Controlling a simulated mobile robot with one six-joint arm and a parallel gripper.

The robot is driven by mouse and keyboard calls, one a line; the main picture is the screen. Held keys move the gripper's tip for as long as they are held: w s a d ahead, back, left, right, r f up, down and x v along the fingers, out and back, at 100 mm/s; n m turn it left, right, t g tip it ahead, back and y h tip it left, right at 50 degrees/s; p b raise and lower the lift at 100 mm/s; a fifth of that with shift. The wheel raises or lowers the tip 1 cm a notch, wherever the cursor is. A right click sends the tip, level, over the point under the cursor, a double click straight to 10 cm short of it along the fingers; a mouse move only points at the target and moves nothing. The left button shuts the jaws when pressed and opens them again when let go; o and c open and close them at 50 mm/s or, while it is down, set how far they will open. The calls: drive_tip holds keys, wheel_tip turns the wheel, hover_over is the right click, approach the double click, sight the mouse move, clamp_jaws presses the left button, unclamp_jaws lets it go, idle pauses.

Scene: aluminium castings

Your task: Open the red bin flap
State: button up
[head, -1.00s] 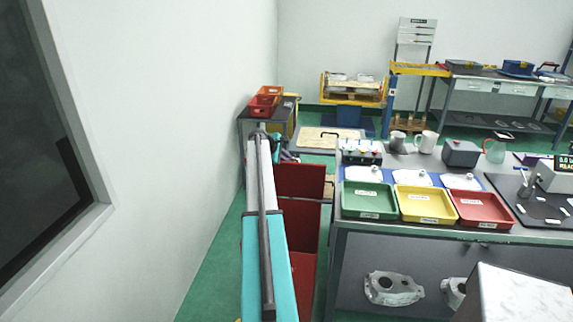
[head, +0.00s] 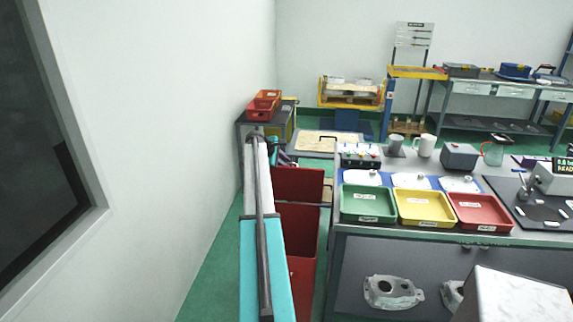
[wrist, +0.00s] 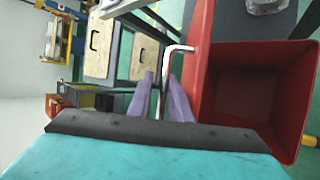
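The red bin (head: 300,251) stands on the floor left of the bench, and its open inside fills the right of the wrist view (wrist: 262,88). Its red flap (head: 299,183) stands raised, nearly upright, at the far side of the bin. In the wrist view the flap (wrist: 201,48) is seen almost edge-on, with a bent metal handle (wrist: 178,48) on its left. My gripper (wrist: 161,76) has its two purple-grey fingers apart, one on each side of the handle. A gap seems to show beside the handle. In the head view my gripper is mostly hidden behind my arm and the flap.
The bench with green (head: 368,204), yellow (head: 425,208) and red (head: 481,212) trays stands close right of the bin. A wall (head: 205,150) runs along the left. A small table with orange-red boxes (head: 262,106) stands beyond. Green floor shows between.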

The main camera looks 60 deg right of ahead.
drive_tip(key=b+v, duration=0.3)
drive_tip(key=v, duration=1)
drive_tip(key=shift+s+a, duration=0.1)
